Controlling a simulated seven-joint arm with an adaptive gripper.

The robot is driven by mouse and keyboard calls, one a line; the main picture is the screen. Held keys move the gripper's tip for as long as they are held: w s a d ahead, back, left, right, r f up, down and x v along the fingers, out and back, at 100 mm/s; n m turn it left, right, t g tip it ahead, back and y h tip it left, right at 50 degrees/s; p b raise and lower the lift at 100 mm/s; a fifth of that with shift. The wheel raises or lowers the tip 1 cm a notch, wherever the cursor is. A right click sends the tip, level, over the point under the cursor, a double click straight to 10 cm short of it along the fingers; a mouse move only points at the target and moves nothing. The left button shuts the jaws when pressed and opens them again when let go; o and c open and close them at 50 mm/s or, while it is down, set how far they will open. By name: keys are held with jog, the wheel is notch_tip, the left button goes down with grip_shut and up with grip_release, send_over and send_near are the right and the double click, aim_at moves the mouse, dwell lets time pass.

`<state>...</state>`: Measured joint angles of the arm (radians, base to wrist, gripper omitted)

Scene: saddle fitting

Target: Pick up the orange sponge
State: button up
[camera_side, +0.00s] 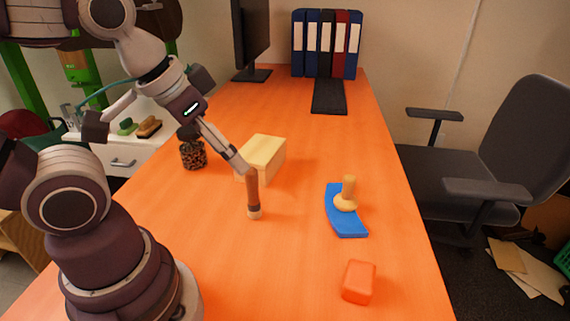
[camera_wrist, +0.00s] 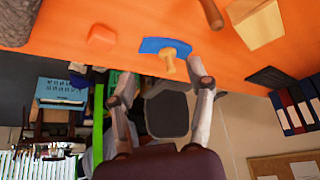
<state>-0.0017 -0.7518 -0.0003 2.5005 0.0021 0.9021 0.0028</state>
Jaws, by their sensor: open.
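The orange sponge (camera_side: 359,281) is a small block with rounded edges, lying on the orange desk near its front right in the side view. In the wrist view the sponge (camera_wrist: 101,38) shows at the upper left, beyond my left finger. My gripper (camera_wrist: 162,82) is open, with its two fingers apart and nothing held between them. In the side view my arm is above the left part of the desk, well apart from the sponge. Nothing covers the sponge in either view.
A blue curved piece (camera_side: 347,226) with a wooden knobbed peg (camera_side: 347,195) stands behind the sponge. A brown upright cylinder (camera_side: 252,192), a pale wooden block (camera_side: 262,157) and a patterned jar (camera_side: 193,154) stand farther left. The desk between cylinder and sponge is clear.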

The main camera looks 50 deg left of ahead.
dwell(0.3)
jog(key=o, duration=0.8)
jog(key=m+g, duration=0.6)
jog(key=m, duration=0.5)
send_over(359, 273)
jog(key=f, duration=1)
jog(key=shift+s+a+f, duration=0.2)
jog(key=shift+s+a, duration=0.05)
jog(key=f, duration=1)
jog(key=shift+w+d, duration=0.2)
jog(key=shift+w, duration=0.05)
jog(key=shift+c, duration=0.3)
